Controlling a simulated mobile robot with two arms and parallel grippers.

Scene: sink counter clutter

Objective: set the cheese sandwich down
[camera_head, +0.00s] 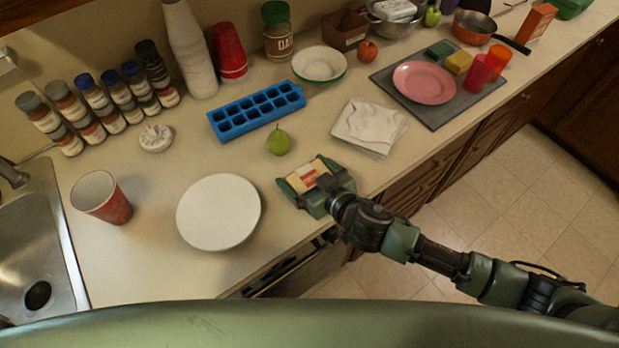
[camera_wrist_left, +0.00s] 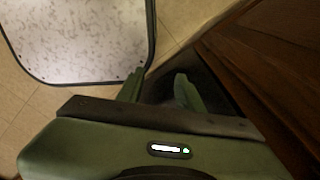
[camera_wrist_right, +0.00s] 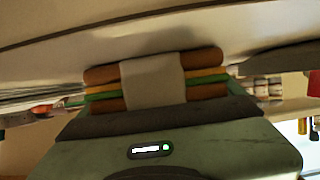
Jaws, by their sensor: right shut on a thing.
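My right gripper (camera_head: 303,178) is shut on the cheese sandwich (camera_head: 317,171), near the counter's front edge. The sandwich also shows in the right wrist view (camera_wrist_right: 205,74), with brown bread, yellow and green layers and a pale band around its middle. I cannot tell whether it touches the counter. A round white plate (camera_head: 218,212) lies to the left of the right gripper, empty. My left gripper (camera_wrist_left: 160,88) shows only in the left wrist view, its fingers apart and empty, low beside a brown wooden front.
A green pear (camera_head: 279,141) and a blue ice tray (camera_head: 256,111) are behind the gripper. Folded white cloths (camera_head: 369,126) lie to its right. A red cup (camera_head: 101,197) stands left of the plate, near the sink (camera_head: 38,240). Counter between plate and gripper is bare.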

